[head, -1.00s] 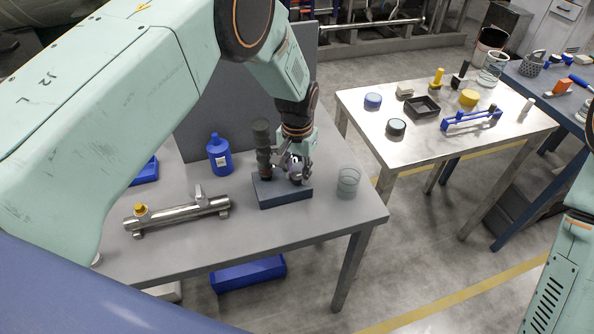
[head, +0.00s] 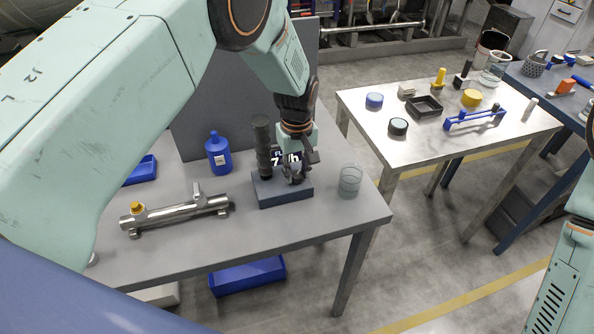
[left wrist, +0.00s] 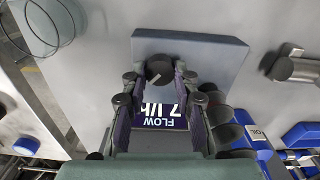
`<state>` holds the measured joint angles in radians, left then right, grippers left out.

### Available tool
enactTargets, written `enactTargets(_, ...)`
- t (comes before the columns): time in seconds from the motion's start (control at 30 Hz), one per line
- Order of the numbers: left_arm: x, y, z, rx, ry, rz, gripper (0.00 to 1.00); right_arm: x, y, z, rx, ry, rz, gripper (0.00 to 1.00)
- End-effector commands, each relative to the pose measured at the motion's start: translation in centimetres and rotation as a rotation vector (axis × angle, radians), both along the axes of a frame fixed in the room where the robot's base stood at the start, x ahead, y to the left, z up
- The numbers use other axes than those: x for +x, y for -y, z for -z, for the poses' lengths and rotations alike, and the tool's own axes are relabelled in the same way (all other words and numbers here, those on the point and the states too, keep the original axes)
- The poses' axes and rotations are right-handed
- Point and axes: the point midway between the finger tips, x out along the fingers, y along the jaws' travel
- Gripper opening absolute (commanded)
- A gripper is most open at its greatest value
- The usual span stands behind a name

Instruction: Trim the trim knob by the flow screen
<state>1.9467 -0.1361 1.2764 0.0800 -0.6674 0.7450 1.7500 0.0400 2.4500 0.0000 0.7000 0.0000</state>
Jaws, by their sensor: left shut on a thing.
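The flow unit is a dark blue-grey block (head: 285,197) near the right end of the grey table, with a dark upright column (head: 262,150) on its left side. In the left wrist view the dark round trim knob (left wrist: 159,69) with a pale pointer mark sits on the block. The flow screen (left wrist: 160,115) beside it reads upside down "FLOW 7 l/h"; its edges are hidden by the fingers. My left gripper (head: 293,176) points down over the block and is shut on the knob, a finger on either side. My right gripper is out of view.
A clear beaker (head: 349,180) stands close right of the block. A blue bottle (head: 218,153) and a metal pipe with a valve lever (head: 175,215) are to the left. A metal table (head: 440,135) with several small items stands at the right.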

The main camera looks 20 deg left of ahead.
Motion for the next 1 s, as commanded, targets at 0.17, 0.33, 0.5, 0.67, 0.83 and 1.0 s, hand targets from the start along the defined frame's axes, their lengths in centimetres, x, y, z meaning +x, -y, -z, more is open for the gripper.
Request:
enactTargets(0.17,-0.3,0.0,0.3,0.0,-0.009,-0.169,0.0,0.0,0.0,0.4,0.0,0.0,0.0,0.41)
enactTargets(0.33,-0.4,0.0,0.3,0.001,-0.01,-0.33,0.0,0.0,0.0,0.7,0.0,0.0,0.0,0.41)
enactTargets(0.5,-0.4,0.0,0.3,0.001,-0.01,-0.492,0.0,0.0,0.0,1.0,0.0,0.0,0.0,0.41)
enactTargets(0.67,-0.4,0.0,0.3,0.002,-0.01,-0.642,0.0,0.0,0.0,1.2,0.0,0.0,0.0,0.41)
enactTargets(0.83,-0.5,0.0,0.3,0.002,-0.009,-0.787,0.0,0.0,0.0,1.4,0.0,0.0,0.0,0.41)
enactTargets(1.0,-0.5,0.1,0.3,0.002,-0.009,-0.906,0.0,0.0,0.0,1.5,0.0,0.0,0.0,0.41)
